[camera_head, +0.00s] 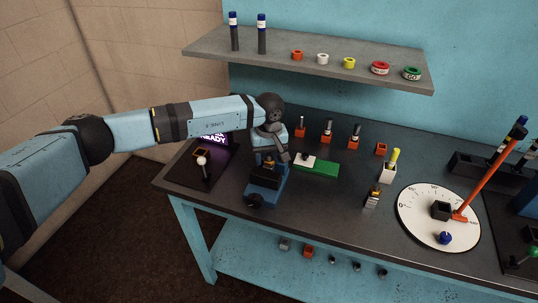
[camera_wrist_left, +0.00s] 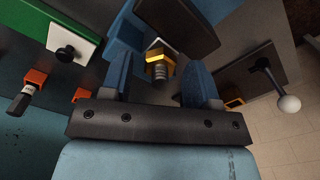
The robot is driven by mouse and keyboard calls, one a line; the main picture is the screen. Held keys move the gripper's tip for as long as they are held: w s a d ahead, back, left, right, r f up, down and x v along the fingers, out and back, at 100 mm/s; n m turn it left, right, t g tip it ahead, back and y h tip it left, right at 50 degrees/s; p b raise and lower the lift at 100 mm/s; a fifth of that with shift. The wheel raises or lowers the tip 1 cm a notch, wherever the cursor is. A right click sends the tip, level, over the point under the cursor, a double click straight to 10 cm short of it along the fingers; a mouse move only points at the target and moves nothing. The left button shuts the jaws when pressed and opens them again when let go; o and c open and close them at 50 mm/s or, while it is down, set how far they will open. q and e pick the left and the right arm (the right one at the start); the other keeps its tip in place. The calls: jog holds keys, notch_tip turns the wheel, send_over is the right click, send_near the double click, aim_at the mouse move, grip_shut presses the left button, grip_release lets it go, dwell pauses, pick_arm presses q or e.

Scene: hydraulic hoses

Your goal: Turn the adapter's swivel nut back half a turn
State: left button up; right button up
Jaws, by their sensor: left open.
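The adapter (camera_head: 269,163) stands upright in a blue vise (camera_head: 266,187) with dark jaws, near the bench's left end. In the left wrist view the adapter has a brass hex nut (camera_wrist_left: 159,66) and a grey threaded end pointing toward me. The vise (camera_wrist_left: 180,24) shows behind it. My left gripper (camera_head: 272,152) is just above the vise. In the wrist view its blue fingers (camera_wrist_left: 158,84) are open on either side of the adapter, with visible gaps. I cannot tell which part of the adapter is the swivel nut. My right gripper is not in view.
A green-and-white block (camera_head: 318,168) lies right of the vise. A dark panel with a white-knobbed lever (camera_head: 203,161) stands left. Fittings in orange holders (camera_head: 327,131) line the back. A round white dial (camera_head: 420,220) is at right. A grey shelf (camera_head: 215,42) hangs above.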

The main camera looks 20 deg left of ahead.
pick_arm(q)
jog(key=shift+f, duration=0.2)
jog(key=shift+c, duration=0.2)
jog(key=c, duration=0.9)
